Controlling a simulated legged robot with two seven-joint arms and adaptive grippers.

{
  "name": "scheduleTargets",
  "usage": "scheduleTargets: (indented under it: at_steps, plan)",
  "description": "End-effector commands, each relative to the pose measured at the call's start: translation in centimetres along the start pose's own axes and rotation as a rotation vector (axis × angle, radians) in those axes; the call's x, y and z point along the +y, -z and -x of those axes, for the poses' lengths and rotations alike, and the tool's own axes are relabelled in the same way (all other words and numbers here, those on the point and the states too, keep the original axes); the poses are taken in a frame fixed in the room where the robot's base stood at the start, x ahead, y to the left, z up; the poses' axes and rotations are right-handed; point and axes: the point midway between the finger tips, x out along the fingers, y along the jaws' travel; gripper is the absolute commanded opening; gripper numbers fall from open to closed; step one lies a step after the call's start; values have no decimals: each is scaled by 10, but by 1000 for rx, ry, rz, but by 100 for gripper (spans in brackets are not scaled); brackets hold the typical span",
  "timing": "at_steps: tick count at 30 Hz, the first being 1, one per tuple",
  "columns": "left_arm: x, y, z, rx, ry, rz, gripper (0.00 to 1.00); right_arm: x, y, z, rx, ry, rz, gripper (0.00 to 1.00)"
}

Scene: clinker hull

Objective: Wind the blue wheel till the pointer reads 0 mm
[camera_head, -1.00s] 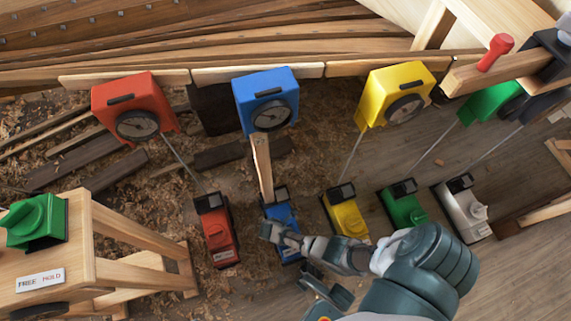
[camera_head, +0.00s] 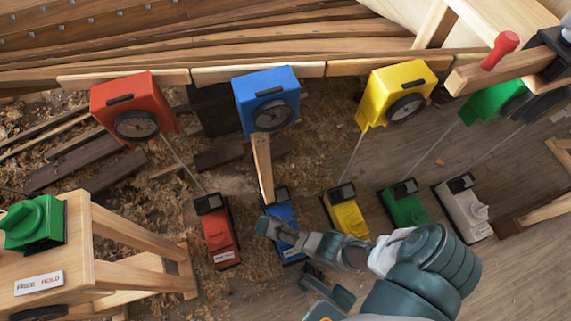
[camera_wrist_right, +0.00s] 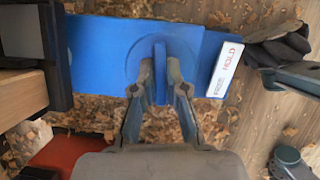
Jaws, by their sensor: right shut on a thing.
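The blue gauge box (camera_head: 265,90) hangs from the rail below the hull planks, with a round dial (camera_head: 272,115) on its front. The dial is too small to read. The blue winch box (camera_head: 284,212) stands on the floor below it; it also shows in the right wrist view (camera_wrist_right: 100,57). Its blue wheel (camera_wrist_right: 160,68) is a round disc with an upright grip fin. My right gripper (camera_wrist_right: 160,88) is shut on this fin, with one finger on each side. In the head view my right gripper (camera_head: 280,233) covers part of the box.
A red winch (camera_head: 217,231) and a yellow winch (camera_head: 346,212) stand close on either side. Green (camera_head: 404,205) and white (camera_head: 463,210) winches are further right. A wooden stand (camera_head: 110,235) is at lower left. A wooden stick (camera_head: 262,165) hangs below the blue gauge.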

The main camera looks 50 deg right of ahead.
Motion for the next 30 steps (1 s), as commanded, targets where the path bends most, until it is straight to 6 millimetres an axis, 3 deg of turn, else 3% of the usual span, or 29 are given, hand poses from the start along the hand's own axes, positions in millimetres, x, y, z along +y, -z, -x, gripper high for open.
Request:
scheduleTargets:
  at_steps: [2,3,5,6,15,20,30]
  plan:
    - [0,0,1,-2,1,0,42,1,2,0,5,-4,-1,0]
    - [0,0,1,-2,1,0,42,1,1,0,5,-4,-1,20]
    - [0,0,1,-4,2,0,42,1,1,0,4,-3,0,35]
    - [0,0,2,-4,2,1,42,1,1,0,4,-3,0,38]
    - [1,3,2,-4,0,0,42,1,1,1,2,-3,0,38]
    - [1,3,2,-2,-1,0,42,1,1,11,3,-5,0,38]
    - [1,3,2,-1,0,0,42,1,2,73,5,-5,0,38]
